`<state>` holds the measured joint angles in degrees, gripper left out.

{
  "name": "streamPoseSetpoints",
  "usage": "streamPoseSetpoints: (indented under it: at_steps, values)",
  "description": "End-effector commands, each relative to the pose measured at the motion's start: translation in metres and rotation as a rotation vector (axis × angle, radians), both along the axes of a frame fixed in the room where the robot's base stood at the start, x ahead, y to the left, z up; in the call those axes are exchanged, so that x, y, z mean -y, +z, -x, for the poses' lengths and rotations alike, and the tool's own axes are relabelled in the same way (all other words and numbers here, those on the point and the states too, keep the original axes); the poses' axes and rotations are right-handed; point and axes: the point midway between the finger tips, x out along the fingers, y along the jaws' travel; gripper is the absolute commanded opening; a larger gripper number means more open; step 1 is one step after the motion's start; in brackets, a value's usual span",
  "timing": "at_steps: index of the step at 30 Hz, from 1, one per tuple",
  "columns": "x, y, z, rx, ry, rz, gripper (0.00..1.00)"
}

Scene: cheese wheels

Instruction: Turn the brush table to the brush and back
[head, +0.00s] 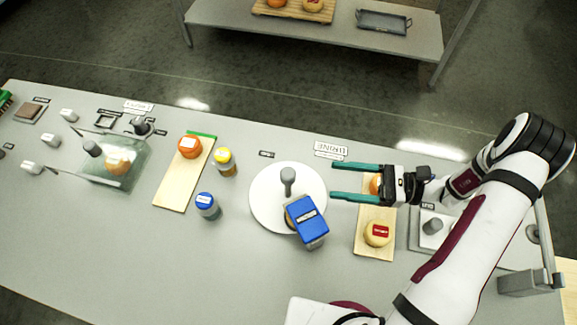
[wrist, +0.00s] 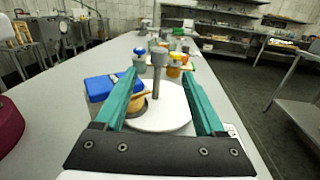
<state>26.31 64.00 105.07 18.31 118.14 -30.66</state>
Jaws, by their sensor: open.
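The brush table is a white round disc (head: 265,212) with a grey upright post (head: 288,180) on it; disc (wrist: 170,122) and post (wrist: 158,62) also show in the wrist view. A blue block marked with a label, seemingly the brush (head: 309,211), overhangs the disc's front right edge. In the wrist view the blue block (wrist: 100,87) is left of the post, with a tan cheese wheel (wrist: 136,104) beside it on the disc. My gripper (head: 333,180) is open and empty, its teal fingers pointing left at the disc's right edge. The post appears between the fingers in the wrist view, apart from both.
A board with cheese wheels (head: 377,234) lies under and in front of my gripper. Left of the disc stand a blue-capped jar (head: 207,206), a yellow-capped jar (head: 225,162) and a board (head: 176,187) with an orange wheel. The front of the table is clear.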

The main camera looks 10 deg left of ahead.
Motion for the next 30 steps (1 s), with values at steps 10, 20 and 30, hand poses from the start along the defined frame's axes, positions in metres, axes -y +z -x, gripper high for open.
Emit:
streamPoseSetpoints:
  at_steps: [10,20,30]
  values:
    - [-0.095,0.0,0.012,-0.002,0.007,0.002,0.72]
    - [-0.119,0.0,0.014,-0.002,0.003,0.002,0.72]
    - [-0.119,0.0,0.014,-0.001,0.004,0.002,0.39]
